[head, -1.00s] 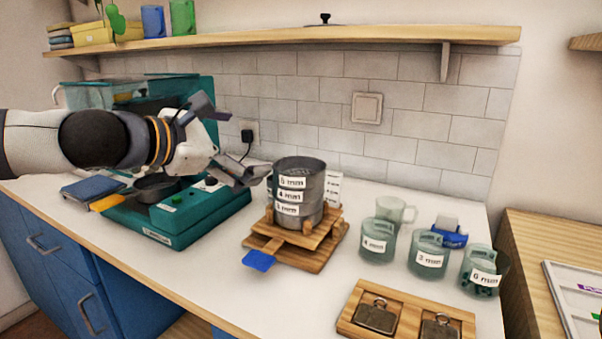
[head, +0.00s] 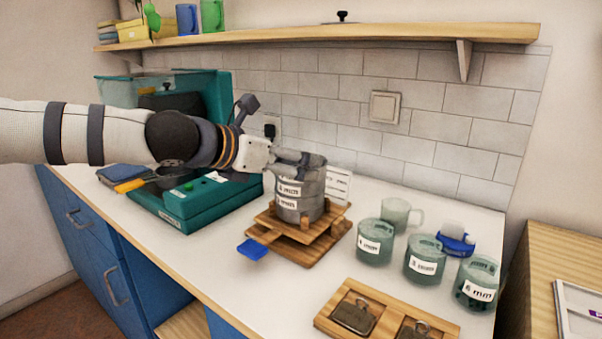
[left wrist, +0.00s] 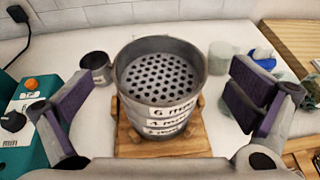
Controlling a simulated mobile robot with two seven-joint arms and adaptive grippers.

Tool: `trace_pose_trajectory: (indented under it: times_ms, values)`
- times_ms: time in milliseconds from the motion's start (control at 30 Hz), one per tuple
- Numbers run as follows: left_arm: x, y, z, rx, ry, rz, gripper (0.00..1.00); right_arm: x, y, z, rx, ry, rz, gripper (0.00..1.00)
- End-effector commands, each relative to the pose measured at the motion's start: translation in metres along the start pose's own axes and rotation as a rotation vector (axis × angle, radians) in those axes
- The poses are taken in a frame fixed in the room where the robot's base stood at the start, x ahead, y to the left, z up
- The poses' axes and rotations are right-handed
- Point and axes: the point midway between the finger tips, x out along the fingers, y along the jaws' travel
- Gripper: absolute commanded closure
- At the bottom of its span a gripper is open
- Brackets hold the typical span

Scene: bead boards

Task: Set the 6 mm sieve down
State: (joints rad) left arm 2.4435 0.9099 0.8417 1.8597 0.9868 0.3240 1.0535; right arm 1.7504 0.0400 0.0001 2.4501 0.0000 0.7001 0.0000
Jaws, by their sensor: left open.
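The 6 mm sieve (left wrist: 160,76) is a grey round sieve with a holed floor. It sits on top of a stack of labelled sieves on a wooden stand (head: 272,246); the stack also shows in the head view (head: 299,203). My left gripper (left wrist: 160,108) is open, with one finger on each side of the stack, and gaps show between the fingers and the sieve wall in the left wrist view. In the head view my left gripper (head: 287,160) partly hides the top sieve's rim. My right gripper is not in view.
Labelled glass jars (head: 425,259) and a clear mug (head: 401,214) stand to the right. A wooden tray (head: 385,308) with metal weights lies in front. A teal machine (head: 190,207) stands left. A dark cup (left wrist: 96,68) is behind the stack's left. Bare counter lies front left.

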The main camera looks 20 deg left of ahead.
Motion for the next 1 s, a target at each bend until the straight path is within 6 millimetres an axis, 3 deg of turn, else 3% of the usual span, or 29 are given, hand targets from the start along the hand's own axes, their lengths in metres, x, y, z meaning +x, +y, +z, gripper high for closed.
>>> trace_pose_trajectory:
  times_ms: [33,133,367,400,600,867,1000]
  values:
    - [0.018,0.0,-0.011,-0.004,0.017,-0.004,0.0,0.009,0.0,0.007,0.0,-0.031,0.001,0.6]
    - [0.032,0.001,-0.01,-0.004,0.015,-0.003,0.0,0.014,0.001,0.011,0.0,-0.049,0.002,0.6]
    - [0.033,0.0,-0.003,-0.001,0.005,-0.001,0.0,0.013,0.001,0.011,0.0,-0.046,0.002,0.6]
    - [0.033,0.0,-0.003,-0.001,0.004,-0.001,0.02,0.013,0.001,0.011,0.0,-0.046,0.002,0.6]
    - [0.032,0.0,-0.003,0.0,0.005,-0.001,0.45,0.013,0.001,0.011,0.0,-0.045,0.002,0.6]
    - [0.032,0.0,-0.003,0.0,0.005,-0.001,0.49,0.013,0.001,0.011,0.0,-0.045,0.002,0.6]
    - [0.028,-0.001,0.007,0.005,0.002,0.0,0.49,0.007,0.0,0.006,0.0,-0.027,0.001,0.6]
